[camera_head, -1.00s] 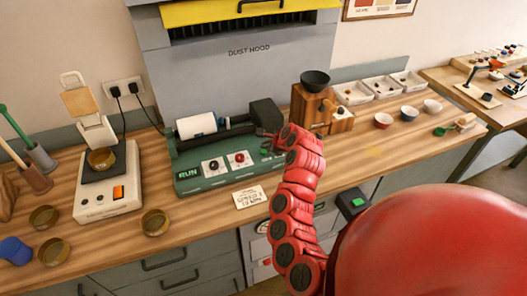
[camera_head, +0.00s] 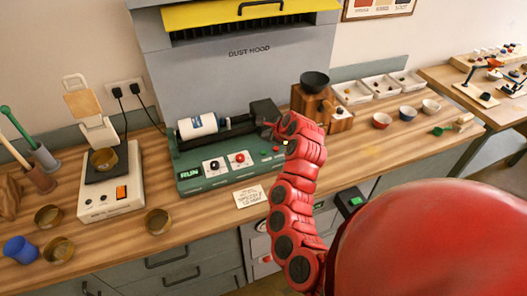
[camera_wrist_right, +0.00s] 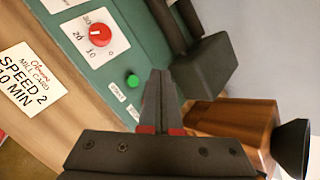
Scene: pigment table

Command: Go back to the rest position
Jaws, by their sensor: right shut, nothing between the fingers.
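My right gripper (camera_head: 276,130) is at the right end of the green roller mill (camera_head: 188,176), beside its dark motor housing (camera_head: 264,111). In the right wrist view its fingers (camera_wrist_right: 158,76) are shut together and empty. They appear over the mill's front edge, close to the green start button (camera_wrist_right: 133,81) but not visibly on it. The red dial (camera_wrist_right: 100,35) is farther left. A white jar (camera_head: 203,125) with a blue label mark lies on the mill's rollers. My left gripper is not in view.
A wooden grinder (camera_head: 310,103) with a dark bowl-shaped hopper stands just right of my right gripper. A white card (camera_head: 250,196) lies in front of the mill.

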